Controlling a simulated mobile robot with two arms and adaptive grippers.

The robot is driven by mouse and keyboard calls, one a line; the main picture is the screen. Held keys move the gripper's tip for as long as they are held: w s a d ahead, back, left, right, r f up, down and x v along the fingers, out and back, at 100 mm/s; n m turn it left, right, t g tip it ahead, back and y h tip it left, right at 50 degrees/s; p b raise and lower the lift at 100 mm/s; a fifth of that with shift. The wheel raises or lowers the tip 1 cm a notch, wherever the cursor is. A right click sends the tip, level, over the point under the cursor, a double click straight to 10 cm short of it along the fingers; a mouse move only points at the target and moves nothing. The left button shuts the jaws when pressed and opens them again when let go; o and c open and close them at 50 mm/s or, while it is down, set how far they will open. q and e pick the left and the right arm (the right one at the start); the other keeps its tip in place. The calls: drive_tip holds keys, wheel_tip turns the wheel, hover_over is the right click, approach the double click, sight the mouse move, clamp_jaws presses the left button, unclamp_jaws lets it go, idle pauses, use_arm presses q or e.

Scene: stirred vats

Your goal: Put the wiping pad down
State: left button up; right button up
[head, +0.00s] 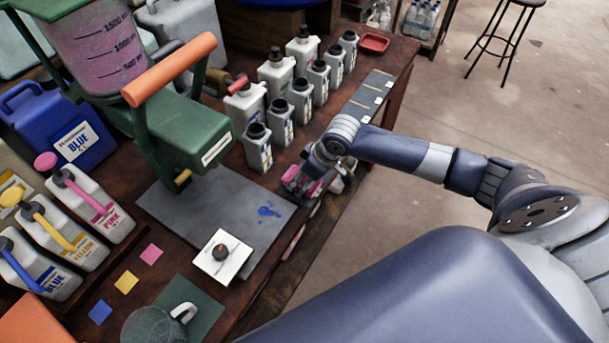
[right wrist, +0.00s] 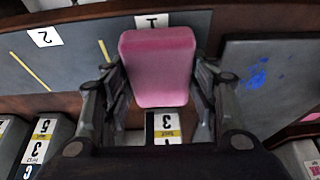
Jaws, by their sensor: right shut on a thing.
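The pink wiping pad (right wrist: 158,65) is held between the two fingers of my right gripper (right wrist: 158,95), in the right wrist view. In the head view my right gripper (head: 308,180) is low over the front edge of the bench, with part of the pink pad (head: 315,188) showing under it. Beyond the pad in the wrist view is a dark grey strip (right wrist: 80,62) with number labels and yellow lines; I cannot tell whether the pad touches it. The same strip (head: 374,88) runs along the bench edge in the head view. My left gripper is not in view.
Several white bottles (head: 258,150) with black caps stand close behind the gripper. A grey mat (head: 185,210) with a blue smear (head: 268,210) lies left of it. A white tile (head: 221,257) with a dark knob, a clear jug (head: 150,325) and a red tray (head: 373,43) are also on the bench.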

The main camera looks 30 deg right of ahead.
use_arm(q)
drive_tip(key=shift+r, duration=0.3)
use_arm(e)
drive_tip(key=shift+f, duration=0.1)
drive_tip(key=shift+f, duration=0.1)
drive_tip(key=shift+f, duration=0.3)
drive_tip(key=shift+s+f, duration=0.2)
drive_tip(key=shift+s, duration=0.1)
drive_tip(key=o, duration=0.9)
drive_tip(key=shift+f, duration=0.1)
drive_tip(key=shift+o, duration=1.1)
drive_tip(key=shift+f, duration=0.1)
drive_tip(key=shift+w, duration=0.2)
drive_tip(key=shift+s, duration=0.1)
